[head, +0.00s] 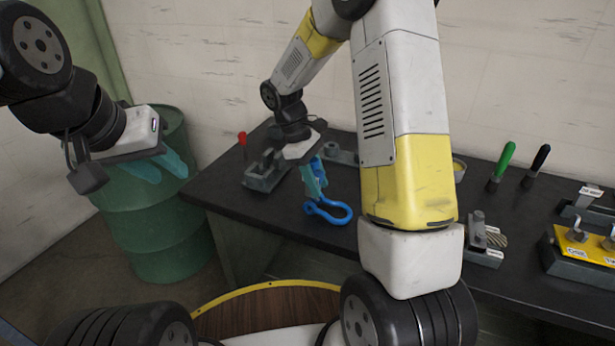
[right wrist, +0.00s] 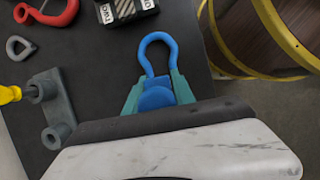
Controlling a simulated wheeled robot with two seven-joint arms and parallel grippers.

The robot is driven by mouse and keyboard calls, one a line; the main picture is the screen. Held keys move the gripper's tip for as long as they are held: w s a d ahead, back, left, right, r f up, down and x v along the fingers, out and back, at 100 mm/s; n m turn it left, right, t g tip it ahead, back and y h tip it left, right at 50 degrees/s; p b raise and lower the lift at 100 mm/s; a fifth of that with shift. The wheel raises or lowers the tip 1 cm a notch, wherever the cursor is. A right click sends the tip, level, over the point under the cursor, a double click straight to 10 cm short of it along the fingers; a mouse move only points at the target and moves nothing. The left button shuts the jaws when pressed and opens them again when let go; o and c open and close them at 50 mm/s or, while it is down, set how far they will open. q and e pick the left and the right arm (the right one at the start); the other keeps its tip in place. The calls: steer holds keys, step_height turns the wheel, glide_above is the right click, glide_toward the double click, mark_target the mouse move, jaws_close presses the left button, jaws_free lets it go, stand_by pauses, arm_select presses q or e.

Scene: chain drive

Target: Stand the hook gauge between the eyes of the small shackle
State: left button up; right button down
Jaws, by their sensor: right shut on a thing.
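A blue bow, which looks like the small shackle (head: 340,218), lies on the dark table below my right gripper; its loop also shows in the right wrist view (right wrist: 151,42). My right gripper (head: 313,186) points down and is shut on a blue piece, which I take for the hook gauge (right wrist: 157,97). Its rounded top shows between the teal fingers. It is at the eye end of the bow; the fingers hide the eyes, so I cannot tell whether it touches them. My left gripper (head: 160,166) is empty and open, in front of the green drum.
The green drum (head: 165,225) stands left of the table. A grey bracket (right wrist: 50,115), a red bow (right wrist: 55,12) and a grey ring (right wrist: 19,48) lie left of my gripper in the right wrist view. A yellow-rimmed wooden barrel (head: 265,318) is at the front.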

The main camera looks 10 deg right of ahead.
steer(key=shift+s+f, duration=0.1)
steer(key=shift+f, duration=1.4)
steer(key=shift+a+f, duration=0.1)
steer(key=shift+f, duration=0.55)
steer(key=c, duration=1.1)
jaws_free()
steer(key=shift+s, duration=0.1)
steer(key=shift+o, duration=0.2)
steer(key=d+v, duration=0.1)
steer(key=v, duration=1.2)
steer(key=s+d+r+m+t+y, duration=0.1)
steer(key=s+r+m+t+y, duration=0.2)
steer(key=s, duration=0.7)
steer(key=s+d+r+m+t+y, duration=0.2)
steer(key=s+r+m+t, duration=0.4)
steer(key=s+r, duration=0.3)
steer(key=shift+s+r+m+y, duration=0.15)
steer(key=shift+s+m+y, duration=0.3)
steer(key=shift+s, duration=0.25)
